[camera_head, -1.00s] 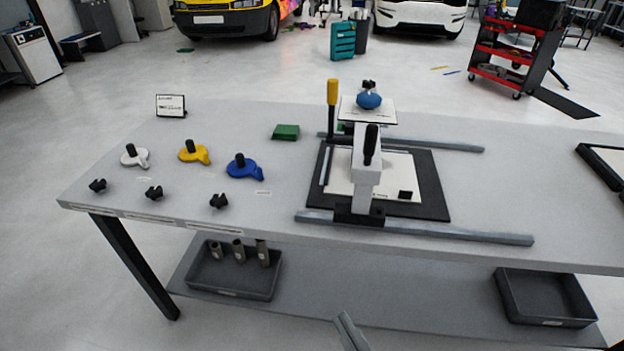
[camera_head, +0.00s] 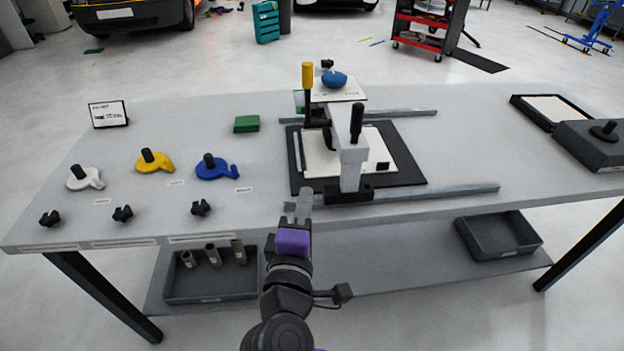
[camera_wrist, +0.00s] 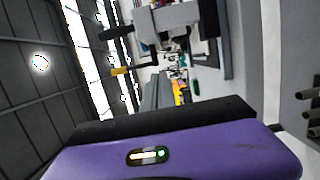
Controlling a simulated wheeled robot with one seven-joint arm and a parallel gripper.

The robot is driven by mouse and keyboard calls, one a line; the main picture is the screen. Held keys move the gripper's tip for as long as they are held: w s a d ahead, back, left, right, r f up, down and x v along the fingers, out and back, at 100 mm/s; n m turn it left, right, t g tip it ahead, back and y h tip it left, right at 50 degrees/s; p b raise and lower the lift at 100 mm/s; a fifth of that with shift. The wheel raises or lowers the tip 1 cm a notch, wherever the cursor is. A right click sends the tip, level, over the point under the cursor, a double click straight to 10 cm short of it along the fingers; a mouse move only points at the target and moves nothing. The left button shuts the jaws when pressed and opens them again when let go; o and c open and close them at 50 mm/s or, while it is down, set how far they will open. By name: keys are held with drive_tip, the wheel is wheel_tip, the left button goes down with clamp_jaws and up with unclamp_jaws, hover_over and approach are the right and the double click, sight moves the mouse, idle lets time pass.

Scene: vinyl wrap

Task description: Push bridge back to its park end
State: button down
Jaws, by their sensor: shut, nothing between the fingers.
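The bridge (camera_head: 349,150) is a light grey gantry with a black handle (camera_head: 356,122) on top and a black foot (camera_head: 350,194) on the front rail (camera_head: 440,192). It stands near the left part of the rails, over a black mat with a white sheet (camera_head: 322,160). A yellow-handled lever (camera_head: 308,78) stands at its far end. My gripper (camera_head: 304,198) is shut and empty at the table's front edge, just left of the bridge's foot; contact cannot be told. In the wrist view the bridge (camera_wrist: 170,18) shows at the top, beyond my gripper (camera_wrist: 158,84).
White (camera_head: 84,178), yellow (camera_head: 153,161) and blue (camera_head: 212,167) tools lie at the left, with several black knobs in front. A green block (camera_head: 246,123) lies behind. A dark box (camera_head: 590,145) stands at the right. The rails right of the bridge are clear.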

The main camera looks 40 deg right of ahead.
drive_tip(key=w+d+p, duration=0.2)
drive_tip(key=w+d, duration=0.2)
drive_tip(key=d, duration=0.6)
drive_tip(key=shift+d+p, duration=0.2)
drive_tip(key=shift+p, duration=0.1)
